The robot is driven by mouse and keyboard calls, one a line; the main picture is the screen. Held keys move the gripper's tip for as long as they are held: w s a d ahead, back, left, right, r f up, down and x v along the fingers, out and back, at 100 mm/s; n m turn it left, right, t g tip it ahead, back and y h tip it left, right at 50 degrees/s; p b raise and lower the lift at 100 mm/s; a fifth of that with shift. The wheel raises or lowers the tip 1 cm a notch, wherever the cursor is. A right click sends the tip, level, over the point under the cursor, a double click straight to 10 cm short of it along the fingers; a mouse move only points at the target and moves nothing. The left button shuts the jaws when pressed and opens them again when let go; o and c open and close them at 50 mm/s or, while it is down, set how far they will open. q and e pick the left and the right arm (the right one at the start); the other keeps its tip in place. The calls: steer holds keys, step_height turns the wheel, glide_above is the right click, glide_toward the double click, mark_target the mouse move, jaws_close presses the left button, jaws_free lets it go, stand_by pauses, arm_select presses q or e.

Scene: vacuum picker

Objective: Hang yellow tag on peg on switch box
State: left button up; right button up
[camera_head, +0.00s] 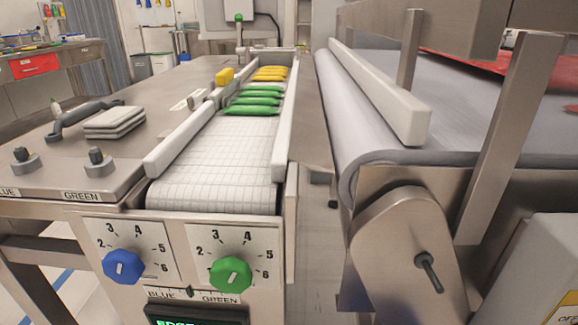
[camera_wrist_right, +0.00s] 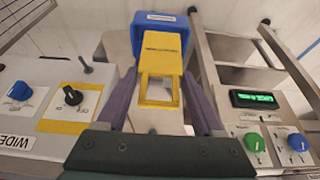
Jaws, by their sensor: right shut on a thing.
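The yellow tag (camera_wrist_right: 160,88), a flat piece with a square window, is between the purple fingers of my right gripper (camera_wrist_right: 161,78) in the right wrist view. The gripper is shut on it. A blue holder (camera_wrist_right: 139,38) is directly behind the tag's far end; I cannot tell whether they touch. The grey switch box (camera_wrist_right: 38,130) is at left, with a black rotary switch on a yellow-edged label. A dark peg (camera_wrist_right: 86,66) sticks out close above the switch box; its base is unclear. A similar peg (camera_head: 428,268) shows in the head view, beside the partly cropped switch box (camera_head: 545,265). My left gripper is out of view.
A conveyor (camera_head: 215,165) carries green and yellow packs. Its front panel has a blue knob (camera_head: 122,267) and a green knob (camera_head: 231,274). A wide grey belt (camera_head: 350,110) stands at right. A narrow floor gap (camera_head: 318,225) separates the machines. Steel frame bars (camera_wrist_right: 285,60) rise right of my right gripper.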

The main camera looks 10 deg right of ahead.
mark_target(437, 279)
steer(key=shift+w, duration=0.15)
steer(key=w+d+b, duration=0.1)
steer(key=w, duration=0.4)
steer(key=w+d+b, duration=0.1)
steer(key=w, duration=0.5)
steer(key=w+d+b, duration=0.1)
steer(key=w+d, duration=0.1)
steer(key=w, duration=0.3)
steer(key=shift+w+d, duration=0.1)
steer(key=shift+w, duration=0.25)
steer(key=shift+w+f, duration=0.25)
steer(key=shift+f, duration=0.25)
steer(key=shift+f, duration=0.15)
steer(key=o, duration=1.3)
